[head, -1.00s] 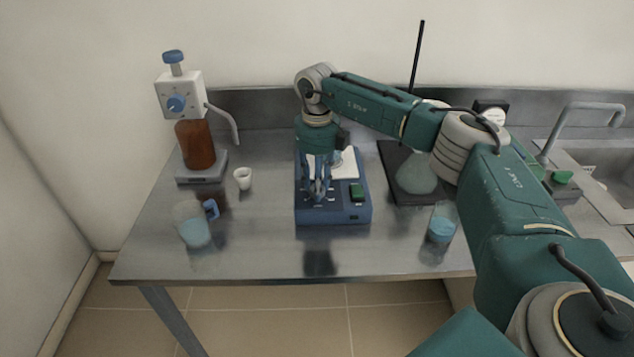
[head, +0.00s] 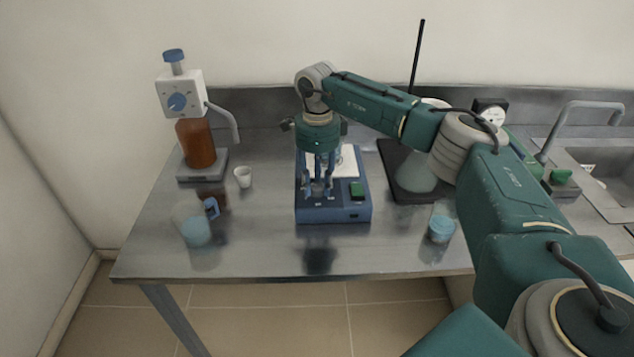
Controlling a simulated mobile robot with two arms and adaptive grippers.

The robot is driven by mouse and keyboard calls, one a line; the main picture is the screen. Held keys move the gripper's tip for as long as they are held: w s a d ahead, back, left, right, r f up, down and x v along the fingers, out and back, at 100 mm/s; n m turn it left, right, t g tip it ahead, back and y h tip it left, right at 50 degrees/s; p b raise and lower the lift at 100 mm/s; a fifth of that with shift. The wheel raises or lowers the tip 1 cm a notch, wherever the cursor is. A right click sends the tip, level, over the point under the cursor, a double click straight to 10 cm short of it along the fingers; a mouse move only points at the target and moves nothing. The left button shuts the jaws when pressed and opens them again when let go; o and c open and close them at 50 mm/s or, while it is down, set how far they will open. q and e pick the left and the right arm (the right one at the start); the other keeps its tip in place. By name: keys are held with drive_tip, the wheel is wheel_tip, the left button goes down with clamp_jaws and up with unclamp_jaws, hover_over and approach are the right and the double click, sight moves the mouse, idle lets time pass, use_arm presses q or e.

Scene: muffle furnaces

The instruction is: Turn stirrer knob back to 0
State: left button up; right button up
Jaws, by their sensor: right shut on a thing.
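The stirrer (head: 334,213) is a blue box with a white top plate (head: 348,160) and a green switch (head: 356,191) on its front right. It stands at the middle of the steel table. My right gripper (head: 317,196) points straight down over the stirrer's front left. Its fingers are shut around the stirrer knob, which is mostly hidden by them. The knob's mark and scale cannot be read. My left gripper does not show.
A brown bottle (head: 197,145) with a dispenser stands at the left, near a small white cup (head: 243,177) and a beaker of blue liquid (head: 195,228). A flask (head: 415,174) on a dark stand base and another blue beaker (head: 440,228) are at the right. The table's front middle is clear.

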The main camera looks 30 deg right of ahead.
sight(319, 185)
drive_tip(key=n, duration=0.6)
drive_tip(key=shift+d+n, duration=0.1)
drive_tip(key=shift+n, duration=0.2)
drive_tip(key=n, duration=0.5)
drive_tip(key=shift+r+n, duration=0.1)
drive_tip(key=shift+n, duration=0.3)
drive_tip(key=o, duration=1.2)
drive_tip(key=shift+d, duration=0.1)
drive_tip(key=shift+c, duration=0.2)
wheel_tip(319, 185, up, 12)
